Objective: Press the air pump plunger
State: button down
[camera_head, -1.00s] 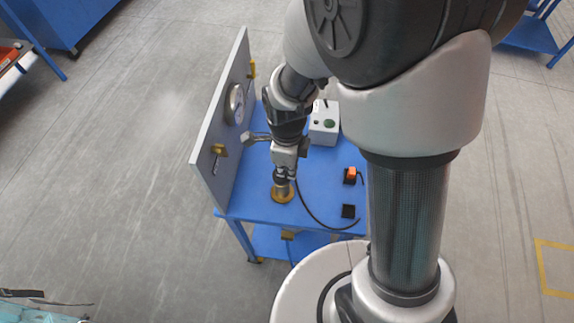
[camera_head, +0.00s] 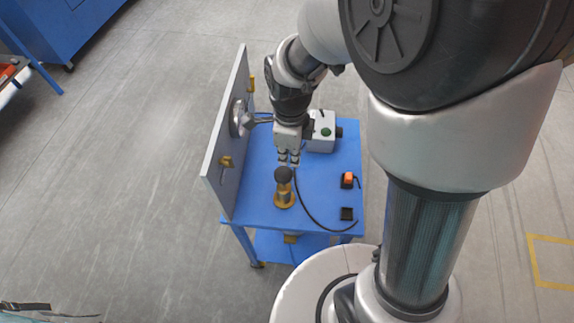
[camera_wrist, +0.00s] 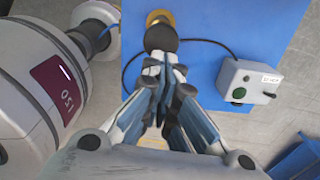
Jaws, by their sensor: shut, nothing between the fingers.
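The air pump (camera_head: 284,195) stands upright on the blue table, with a yellow-brown base and body. Its plunger has a dark round knob (camera_head: 284,174) on top, fully in sight in the head view. My gripper (camera_head: 289,161) is shut and empty, just behind and above the knob, with a small gap seeming to lie between them. In the wrist view the knob (camera_wrist: 160,38) shows just beyond my shut fingertips (camera_wrist: 164,62), with part of the yellow base (camera_wrist: 160,18) behind it. Contact cannot be told from that view.
A grey upright panel (camera_head: 214,163) with a round gauge (camera_head: 237,117) and yellow fittings borders the table's left. A white box with a green button (camera_head: 326,132) stands behind right. An orange-black switch (camera_head: 348,180) and small black block (camera_head: 347,213) lie right; a black hose curves between.

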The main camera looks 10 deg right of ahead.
jog(key=shift+r, duration=1.8)
jog(key=shift+a, duration=0.1)
